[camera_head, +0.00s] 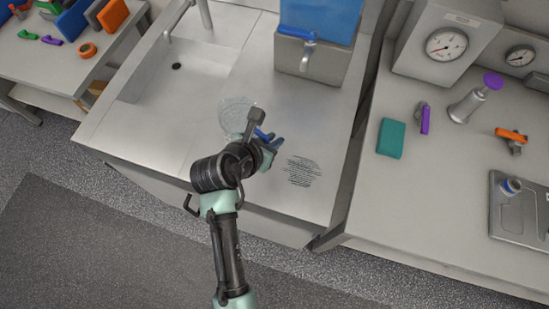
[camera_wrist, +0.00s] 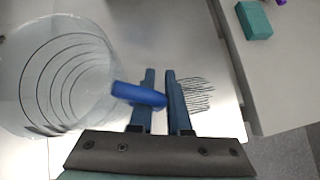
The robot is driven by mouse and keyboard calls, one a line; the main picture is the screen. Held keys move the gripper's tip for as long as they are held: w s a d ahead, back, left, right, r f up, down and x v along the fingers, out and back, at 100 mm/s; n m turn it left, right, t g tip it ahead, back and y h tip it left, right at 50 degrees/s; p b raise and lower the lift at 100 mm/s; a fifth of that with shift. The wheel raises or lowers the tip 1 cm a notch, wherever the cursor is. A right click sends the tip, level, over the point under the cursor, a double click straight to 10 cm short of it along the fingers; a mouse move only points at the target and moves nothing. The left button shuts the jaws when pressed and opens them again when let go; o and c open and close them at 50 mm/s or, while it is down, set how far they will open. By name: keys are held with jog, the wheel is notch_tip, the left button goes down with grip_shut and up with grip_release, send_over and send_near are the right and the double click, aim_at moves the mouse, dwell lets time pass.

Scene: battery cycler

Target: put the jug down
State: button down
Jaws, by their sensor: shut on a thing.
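The jug (camera_head: 235,112) is clear and see-through, with dark ring lines on its body. In the head view it is over the steel counter, partly hidden behind my arm. In the wrist view the jug (camera_wrist: 62,75) fills the left side, and its blue handle (camera_wrist: 138,94) reaches between my fingers. My gripper (camera_wrist: 160,98) is shut on the blue handle. In the head view my gripper (camera_head: 268,140) is mostly hidden by my wrist. I cannot tell whether the jug's base touches the counter.
A drain grille (camera_head: 301,172) lies right of my gripper. A sink (camera_head: 175,75) is at the back left, and a dispenser with a blue tank (camera_head: 318,20) at the back. The right bench (camera_head: 430,190) holds a teal block (camera_head: 390,138) and gauges. Counter front is clear.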

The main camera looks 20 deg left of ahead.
jog(key=shift+f, duration=3.25)
jog(key=c, duration=0.9)
grip_release()
jog(key=shift+f, duration=0.15)
